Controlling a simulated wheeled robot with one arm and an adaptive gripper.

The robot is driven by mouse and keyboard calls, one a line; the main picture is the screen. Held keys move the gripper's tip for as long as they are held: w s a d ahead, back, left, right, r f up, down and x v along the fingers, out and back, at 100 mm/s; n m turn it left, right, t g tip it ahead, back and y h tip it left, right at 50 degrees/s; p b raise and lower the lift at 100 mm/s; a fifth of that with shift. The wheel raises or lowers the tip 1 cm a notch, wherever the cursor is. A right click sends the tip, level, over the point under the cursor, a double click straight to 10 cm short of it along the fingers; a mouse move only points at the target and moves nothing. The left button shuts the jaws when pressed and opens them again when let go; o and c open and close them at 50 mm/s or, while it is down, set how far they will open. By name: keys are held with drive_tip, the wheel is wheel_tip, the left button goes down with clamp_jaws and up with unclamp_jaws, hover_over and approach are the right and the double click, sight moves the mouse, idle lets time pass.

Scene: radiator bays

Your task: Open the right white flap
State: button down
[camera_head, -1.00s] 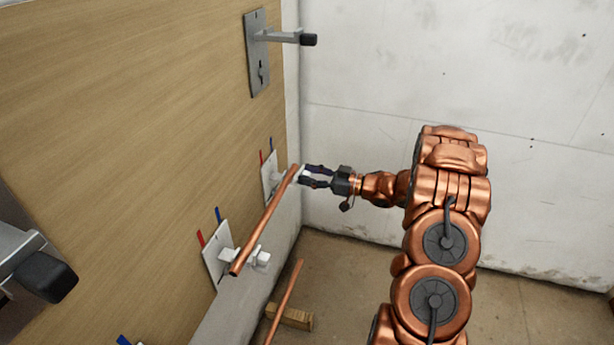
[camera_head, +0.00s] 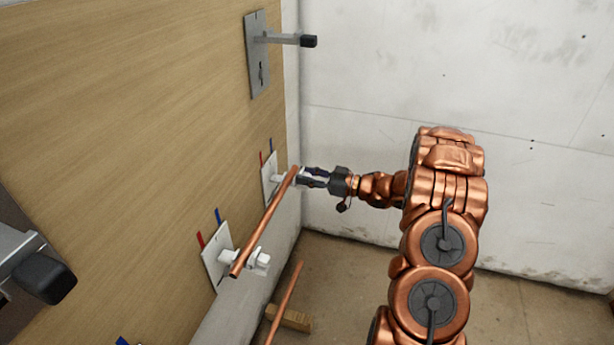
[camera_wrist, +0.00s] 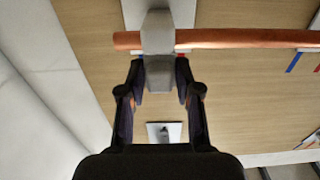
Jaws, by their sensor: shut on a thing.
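The right white flap (camera_wrist: 158,70) belongs to a white holder on a white plate (camera_head: 269,178) on the wooden panel. In the wrist view it lies across the front of a copper pipe (camera_head: 263,226). My gripper (camera_head: 304,175) is shut on the flap, with one dark finger on each side of it in the wrist view (camera_wrist: 160,80). In the head view the fingers and pipe end hide most of the flap. The left white flap (camera_head: 262,260) stands out near the pipe's lower end, on its own plate (camera_head: 212,262).
A grey plate with a black-tipped lever (camera_head: 307,41) is above on the panel. Another black-tipped lever (camera_head: 45,277) is at the left edge. A second copper pipe (camera_head: 286,300) rests on a wooden block (camera_head: 293,319) on the floor. A white wall (camera_head: 400,70) stands behind.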

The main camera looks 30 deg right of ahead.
drive_tip(key=shift+r+p, duration=0.15)
drive_tip(key=shift+p, duration=0.15)
drive_tip(key=g+h+p, duration=0.1)
drive_tip(key=p, duration=0.1)
drive_tip(key=shift+a+r+p, duration=0.1)
drive_tip(key=shift+r+p, duration=0.25)
drive_tip(key=shift+r, duration=0.05)
drive_tip(key=shift+w+f+g+h+p, duration=0.1)
drive_tip(key=shift+g+h+p, duration=0.2)
drive_tip(key=shift+p, duration=0.65)
drive_tip(key=shift+f, duration=0.1)
drive_tip(key=c, duration=1)
unclamp_jaws()
drive_tip(key=v, duration=1.2)
